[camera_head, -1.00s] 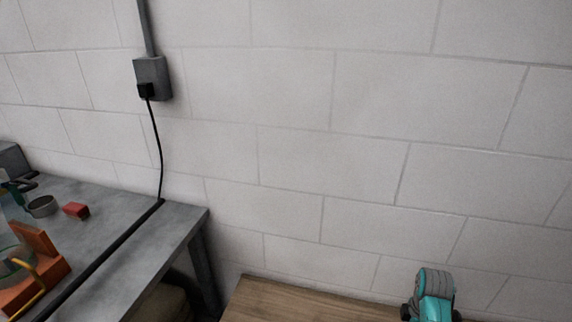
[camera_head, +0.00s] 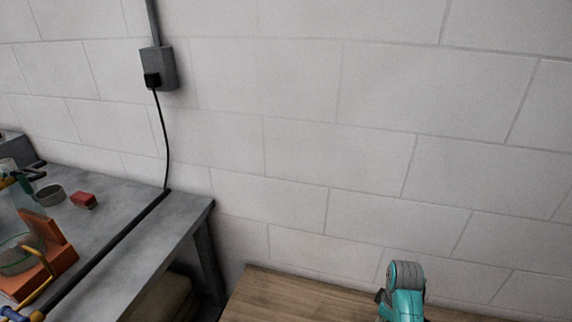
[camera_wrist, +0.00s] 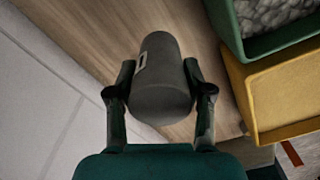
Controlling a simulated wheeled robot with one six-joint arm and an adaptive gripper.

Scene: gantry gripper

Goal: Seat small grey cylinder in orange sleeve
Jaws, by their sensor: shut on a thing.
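A dark grey cylinder (camera_wrist: 161,100) with a small pale mark on its side fills the middle of the wrist view. My gripper (camera_wrist: 160,72) is shut on it, one finger on each side. The head view does not show the cylinder or my fingers; only a teal and grey part, seemingly of my arm, shows at bottom right. I cannot make out an orange sleeve for sure. An orange block-like fixture (camera_head: 62,262) stands on the grey bench at the left of the head view, behind a clear round thing.
The grey bench (camera_head: 130,235) also holds a red block (camera_head: 83,200) and a grey ring (camera_head: 50,195). A wooden top (camera_head: 290,298) lies right of it, along the block wall. In the wrist view, a green bin (camera_wrist: 232,32) of grey lumps and a yellow bin (camera_wrist: 245,92) are at right.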

